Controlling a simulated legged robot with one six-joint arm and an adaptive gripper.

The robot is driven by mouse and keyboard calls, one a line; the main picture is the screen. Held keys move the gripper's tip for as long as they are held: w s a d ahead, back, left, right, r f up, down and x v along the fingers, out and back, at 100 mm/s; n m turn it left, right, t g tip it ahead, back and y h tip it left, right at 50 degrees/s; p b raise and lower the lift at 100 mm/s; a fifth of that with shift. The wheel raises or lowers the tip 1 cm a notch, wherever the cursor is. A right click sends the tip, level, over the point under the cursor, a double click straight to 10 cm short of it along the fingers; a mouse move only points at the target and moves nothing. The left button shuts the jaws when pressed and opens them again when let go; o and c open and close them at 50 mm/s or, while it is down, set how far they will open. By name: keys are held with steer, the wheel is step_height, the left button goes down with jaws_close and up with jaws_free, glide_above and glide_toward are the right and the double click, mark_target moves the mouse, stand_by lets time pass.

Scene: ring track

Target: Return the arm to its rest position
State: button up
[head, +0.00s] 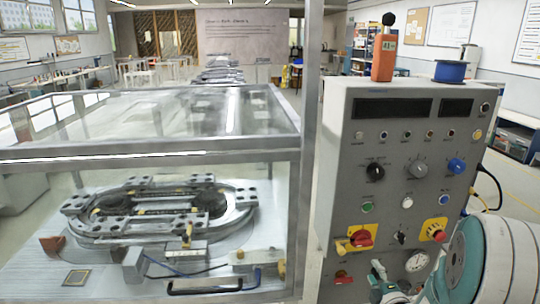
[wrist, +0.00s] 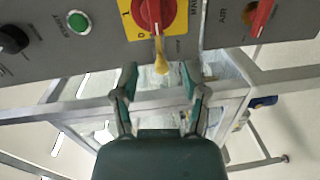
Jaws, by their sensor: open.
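My gripper (wrist: 162,85) is open and empty in the wrist view, its two green fingers spread apart. A red rotary switch (wrist: 150,14) on a yellow plate, with a yellow handle (wrist: 161,55), lies beyond the fingertips; the handle shows above the gap between them. I cannot tell the exact distance. In the head view my arm (head: 485,262) reaches in from the lower right, low in front of the grey control panel (head: 385,150). The same red switch (head: 360,238) shows on the panel's lower left, close to my gripper end (head: 385,285).
A glass-topped metal enclosure (head: 150,153) with an oval ring track (head: 160,210) stands left of the panel. An orange handheld unit (head: 384,58) and a blue spool (head: 451,71) sit on the panel top. Floor is open at right.

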step_height(320, 180, up, 5)
steer(key=a+m+g+h, duration=0.2)
steer(key=a+m+g, duration=0.1)
steer(key=m, duration=0.2)
steer(key=s+a+r+m+g, duration=0.2)
steer(key=s+a+m, duration=0.2)
steer(key=s, duration=0.3)
steer(key=s+a+r+m+g+y, duration=0.1)
steer(key=s+a+r+m+g, duration=0.2)
steer(key=s, duration=0.5)
steer(key=s+a+r+m+g+y, duration=0.1)
steer(key=s+a+r+m+g, duration=0.1)
steer(key=s+a+m, duration=0.3)
steer(key=s+g, duration=0.1)
steer(key=s, duration=0.2)
steer(key=shift+a+r, duration=0.3)
steer(key=shift+d+m, duration=0.1)
steer(key=shift+m, duration=0.2)
